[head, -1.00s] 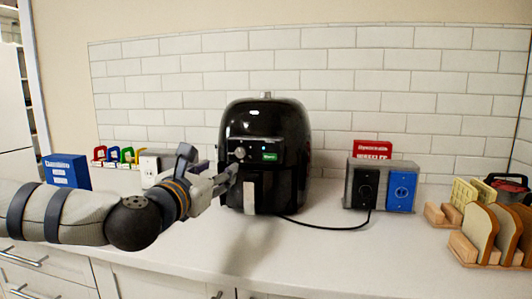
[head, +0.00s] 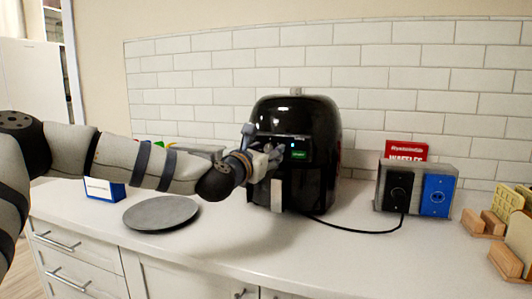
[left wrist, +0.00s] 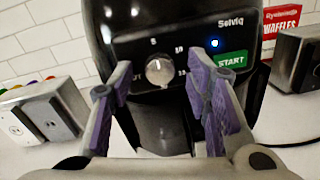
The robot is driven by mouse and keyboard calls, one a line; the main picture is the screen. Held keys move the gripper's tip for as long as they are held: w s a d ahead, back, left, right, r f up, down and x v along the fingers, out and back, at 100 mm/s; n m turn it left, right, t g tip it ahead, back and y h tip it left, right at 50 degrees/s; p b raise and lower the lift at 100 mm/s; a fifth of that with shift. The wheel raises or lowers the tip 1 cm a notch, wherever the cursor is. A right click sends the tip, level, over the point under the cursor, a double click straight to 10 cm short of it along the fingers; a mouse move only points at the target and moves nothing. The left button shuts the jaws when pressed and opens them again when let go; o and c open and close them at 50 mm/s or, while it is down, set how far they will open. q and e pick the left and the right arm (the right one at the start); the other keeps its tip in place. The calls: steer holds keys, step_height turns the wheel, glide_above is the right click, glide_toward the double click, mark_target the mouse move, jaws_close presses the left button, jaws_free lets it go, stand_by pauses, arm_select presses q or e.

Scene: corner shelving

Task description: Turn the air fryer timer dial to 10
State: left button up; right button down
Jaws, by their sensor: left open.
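The black air fryer (head: 300,112) stands on the counter against the tiled wall. In the left wrist view its panel shows a round silver timer dial (left wrist: 159,71), with small numbers around it, a blue light and a green START label (left wrist: 231,61). The dial's exact setting is too small to read. My left gripper (head: 268,156) is at the front of the fryer and covers the dial in the head view. In the left wrist view, its purple-padded fingers (left wrist: 161,78) are open, one on each side of the dial, with gaps visible. My right gripper is not in view.
A grey round plate (head: 161,213) lies on the counter below my left arm. A black cord runs from the fryer to a black-and-blue socket box (head: 414,187) at the right. A red waffle box (head: 406,150) stands behind it. Wooden racks (head: 510,250) sit far right.

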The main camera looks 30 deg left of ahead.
arm_select(q)
jaws_close()
steer(key=shift+m, duration=0.3)
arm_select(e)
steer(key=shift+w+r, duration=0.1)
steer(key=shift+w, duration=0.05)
arm_select(q)
steer(key=shift+s+r+m, duration=0.1)
steer(key=shift+r+m, duration=0.05)
steer(key=shift+m, duration=0.35)
steer(key=m+p, duration=0.1)
steer(key=m, duration=0.1)
steer(key=shift+m, duration=0.3)
steer(key=m, duration=0.4)
steer(key=shift+g, duration=0.4)
steer(key=shift+m, duration=1.5)
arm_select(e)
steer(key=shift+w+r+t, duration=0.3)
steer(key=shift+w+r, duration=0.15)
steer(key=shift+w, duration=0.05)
arm_select(q)
steer(key=shift+m, duration=0.3)
